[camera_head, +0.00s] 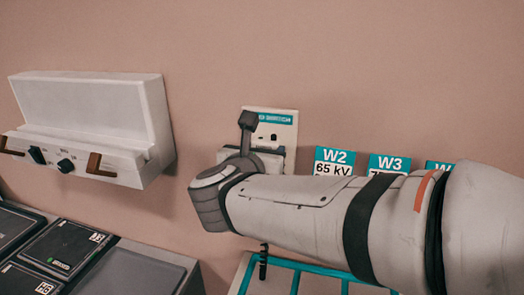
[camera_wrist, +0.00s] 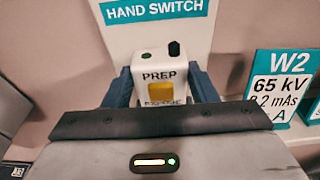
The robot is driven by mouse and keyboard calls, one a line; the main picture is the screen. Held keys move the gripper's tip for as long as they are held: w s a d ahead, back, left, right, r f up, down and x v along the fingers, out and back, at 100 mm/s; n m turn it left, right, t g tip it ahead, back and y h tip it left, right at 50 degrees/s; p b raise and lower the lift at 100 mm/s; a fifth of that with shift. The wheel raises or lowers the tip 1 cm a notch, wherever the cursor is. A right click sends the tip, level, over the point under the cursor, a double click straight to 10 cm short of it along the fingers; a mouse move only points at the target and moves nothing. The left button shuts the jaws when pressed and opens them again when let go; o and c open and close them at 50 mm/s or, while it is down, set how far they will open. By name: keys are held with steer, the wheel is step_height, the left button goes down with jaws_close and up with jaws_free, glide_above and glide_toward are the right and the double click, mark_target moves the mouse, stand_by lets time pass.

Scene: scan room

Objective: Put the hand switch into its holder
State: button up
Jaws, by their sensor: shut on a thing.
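The white hand switch (camera_wrist: 152,66) shows in the wrist view, with a PREP label, a yellow button and a black knob-like part on top. My gripper (camera_wrist: 162,86) is shut on it, one dark blue finger at each side. Behind it is a pale wall plate (camera_wrist: 118,38) with a teal HAND SWITCH label. The same plate (camera_head: 284,132) shows in the head view, just beyond my wrist. The switch is in front of the plate. Its lower part and the holder's seat are hidden, so I cannot tell whether they touch.
Teal-headed cards W2 (camera_head: 334,161) and W3 (camera_head: 389,165) are on the wall to the right. A white wall box (camera_head: 90,125) with knobs is at the left, above a dark console (camera_head: 65,250). A teal-lined tray (camera_head: 300,280) and a short black cord (camera_head: 263,262) show below my arm.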

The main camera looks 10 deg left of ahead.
steer(key=shift+f, duration=0.15)
steer(key=o, duration=1.5)
steer(key=shift+o, duration=0.2)
